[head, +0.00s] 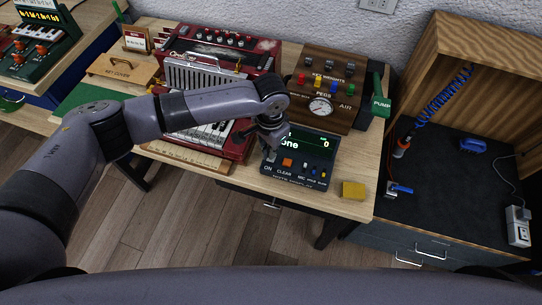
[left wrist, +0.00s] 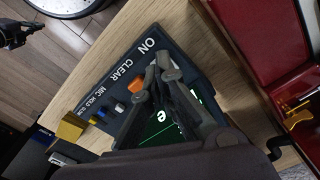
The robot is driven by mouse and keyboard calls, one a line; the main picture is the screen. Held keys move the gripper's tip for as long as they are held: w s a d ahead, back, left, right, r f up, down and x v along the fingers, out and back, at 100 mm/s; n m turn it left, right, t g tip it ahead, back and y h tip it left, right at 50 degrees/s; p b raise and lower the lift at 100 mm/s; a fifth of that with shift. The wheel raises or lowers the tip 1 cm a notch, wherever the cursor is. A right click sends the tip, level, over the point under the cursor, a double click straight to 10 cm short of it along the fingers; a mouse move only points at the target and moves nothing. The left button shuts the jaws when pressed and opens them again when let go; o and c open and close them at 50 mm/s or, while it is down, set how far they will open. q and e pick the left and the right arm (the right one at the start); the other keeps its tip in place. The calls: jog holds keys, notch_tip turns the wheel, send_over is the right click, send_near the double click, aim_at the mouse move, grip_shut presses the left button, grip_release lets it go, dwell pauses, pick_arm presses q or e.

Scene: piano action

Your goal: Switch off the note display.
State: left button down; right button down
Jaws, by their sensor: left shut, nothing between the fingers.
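The note display (head: 318,172) is a dark box at the front of the bench. Its screen (head: 306,143) is lit with green and white characters, including "one" and "0". Its front panel has the label ON at the left, an orange CLEAR button (head: 287,162) and small coloured knobs. My left gripper (head: 269,151) is shut and empty at the panel's left side. In the left wrist view its fingertips (left wrist: 162,68) are just below the ON label (left wrist: 147,46), beside the orange button (left wrist: 136,85). The fingers hide most of the ON switch; contact cannot be told. A dark gripper shape (left wrist: 14,35), apparently my right, shows at the edge.
A red accordion-like instrument (head: 222,75) stands behind and left of the display. A wooden box with a gauge and coloured pegs (head: 325,85) is behind it. A yellow block (head: 353,190) lies to its right. A wooden strip (head: 188,157) lies at the front left.

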dwell(0.7)
pick_arm(q)
jog(key=shift+f+b, duration=0.5)
jog(key=shift+f, duration=0.75)
dwell(0.3)
jog(key=shift+s+r, duration=0.1)
jog(key=shift+r+p, duration=0.8)
jog(key=shift+p, duration=0.3)
notch_tip(320, 180, up, 5)
jog(key=p, duration=0.5)
jog(key=shift+r+p, duration=0.15)
jog(key=shift+p, duration=0.25)
